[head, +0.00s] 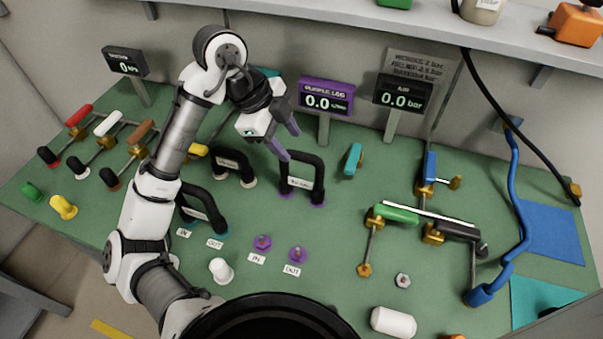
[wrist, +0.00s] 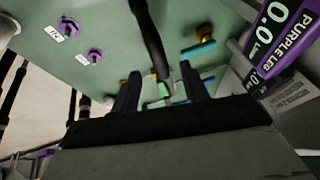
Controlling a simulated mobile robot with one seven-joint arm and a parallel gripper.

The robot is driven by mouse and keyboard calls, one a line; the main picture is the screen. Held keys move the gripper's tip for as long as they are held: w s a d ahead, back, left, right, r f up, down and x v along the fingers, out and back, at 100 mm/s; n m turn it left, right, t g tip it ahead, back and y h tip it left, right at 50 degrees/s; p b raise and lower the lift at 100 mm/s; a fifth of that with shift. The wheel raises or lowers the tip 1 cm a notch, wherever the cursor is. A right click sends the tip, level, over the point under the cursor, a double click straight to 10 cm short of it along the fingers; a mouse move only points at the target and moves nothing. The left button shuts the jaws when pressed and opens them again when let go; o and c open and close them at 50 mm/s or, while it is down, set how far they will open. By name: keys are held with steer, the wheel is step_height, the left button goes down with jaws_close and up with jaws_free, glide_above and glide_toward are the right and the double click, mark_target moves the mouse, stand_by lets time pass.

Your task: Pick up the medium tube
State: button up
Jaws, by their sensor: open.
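Several black U-shaped tubes with white labels stand on the green table. One has purple ends (head: 303,162), one has white ends (head: 231,154) and one has teal ends (head: 208,218). The labels are too small to read, so I cannot tell which is the medium tube. My gripper (head: 290,142) is open, pointing down to the right, just above and left of the purple-ended tube. In the wrist view, a black bar-like piece (wrist: 148,35) shows beyond my open fingers (wrist: 160,83). I cannot tell whether it lies between them. I see nothing held.
Purple ports (head: 262,242) and a white cap (head: 221,270) sit in front. A purple display (head: 326,97) and a grey display (head: 396,94) stand behind. A teal-handled valve (head: 354,160) is just right of the purple-ended tube. Pipes with valves (head: 397,213) and a blue hose (head: 514,200) lie further right.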

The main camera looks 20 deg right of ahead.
mark_target(296, 153)
steer(key=shift+p+x, duration=0.85)
steer(key=shift+x, duration=2.2)
steer(key=shift+c, duration=0.4)
jaws_close()
